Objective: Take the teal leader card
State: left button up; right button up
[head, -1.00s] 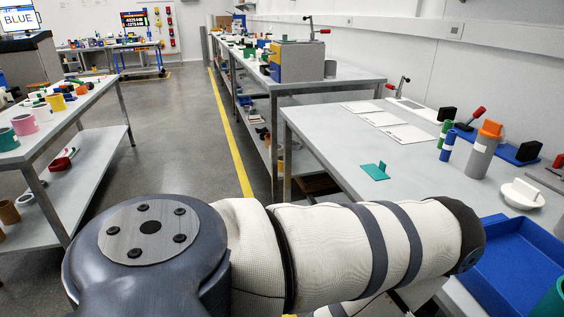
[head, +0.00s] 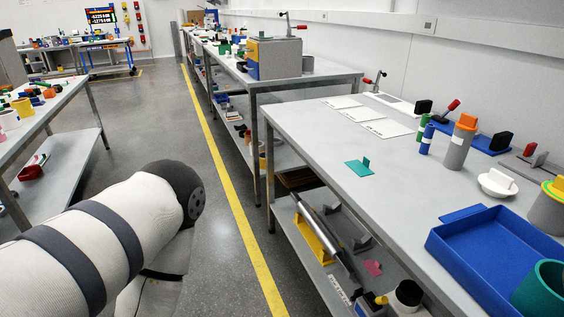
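The teal leader card (head: 358,168) lies on the grey table (head: 300,148) at the right, near its left edge. It is a flat teal piece with a small upright tab. Nothing touches it. One of my arms, in a white sleeve with dark bands, fills the lower left of the head view, well apart from the card. Neither gripper shows in the view.
A blue tray (head: 436,246) sits at the table's front right, beside a teal cup (head: 541,290). Green and blue cylinders (head: 426,139) and a grey cylinder with an orange top (head: 460,145) stand behind it. White sheets (head: 388,128) lie farther back. Table around the card is clear.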

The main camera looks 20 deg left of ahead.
aim_at(361, 169)
jog(key=i+j, duration=0.15)
jog(key=j, duration=0.15)
jog(key=i+j, duration=0.15)
jog(key=j, duration=0.2)
jog(key=i+j, duration=0.15)
jog(key=j, duration=0.15)
jog(key=i+j, duration=0.15)
jog(key=j, duration=0.15)
